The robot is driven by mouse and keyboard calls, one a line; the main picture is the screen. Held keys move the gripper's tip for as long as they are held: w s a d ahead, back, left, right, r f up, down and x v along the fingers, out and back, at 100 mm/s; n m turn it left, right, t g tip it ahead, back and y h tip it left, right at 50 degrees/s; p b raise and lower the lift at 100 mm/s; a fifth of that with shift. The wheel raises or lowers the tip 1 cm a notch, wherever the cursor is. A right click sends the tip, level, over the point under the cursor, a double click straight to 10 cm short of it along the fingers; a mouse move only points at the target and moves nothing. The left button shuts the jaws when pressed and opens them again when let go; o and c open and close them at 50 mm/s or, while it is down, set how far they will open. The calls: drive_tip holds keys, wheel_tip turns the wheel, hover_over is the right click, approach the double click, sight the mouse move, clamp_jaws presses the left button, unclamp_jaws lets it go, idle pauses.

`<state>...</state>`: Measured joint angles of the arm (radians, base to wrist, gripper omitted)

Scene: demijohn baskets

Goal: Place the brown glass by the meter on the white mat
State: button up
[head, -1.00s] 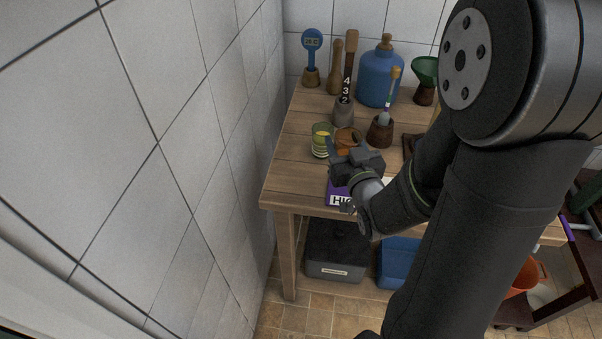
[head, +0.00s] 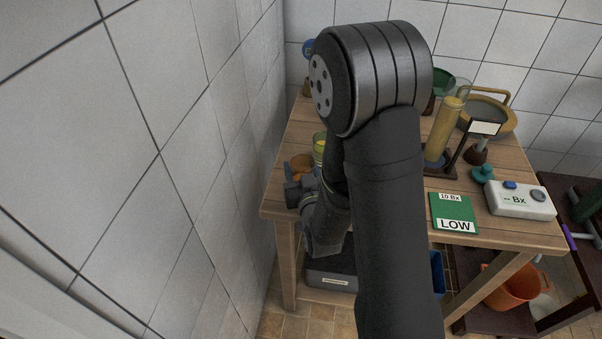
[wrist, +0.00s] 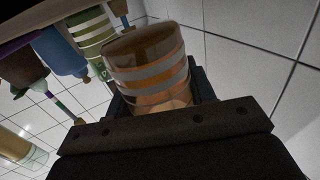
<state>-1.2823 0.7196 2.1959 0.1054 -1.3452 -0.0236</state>
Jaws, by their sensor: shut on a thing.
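The brown glass (head: 300,163), amber with pale bands, is held at the left end of the table. It fills the middle of the wrist view (wrist: 150,62). My gripper (head: 302,182) is shut on it, with a dark finger on either side in the wrist view. The white meter (head: 520,201), marked Bx, with a blue and a grey button, stands at the table's right front. I cannot make out a white mat; my arm covers the middle of the table.
A green LOW card (head: 454,213) lies left of the meter. A yellow-green striped glass (head: 319,147) is close behind the brown glass. A yellow cylinder (head: 443,130), a teal-capped item (head: 482,174) and a pan (head: 488,113) stand at the right. The tiled wall (head: 200,150) is close on the left.

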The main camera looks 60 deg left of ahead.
drive_tip(key=shift+f, duration=0.9)
drive_tip(key=shift+f, duration=0.1)
drive_tip(key=shift+f, duration=0.1)
drive_tip(key=o, duration=1.2)
drive_tip(key=v, duration=1.6)
drive_tip(key=shift+s+d, duration=0.2)
drive_tip(key=shift+d, duration=0.1)
drive_tip(key=shift+o, duration=0.6)
drive_tip(key=shift+s+d, duration=0.1)
drive_tip(key=shift+d, duration=0.25)
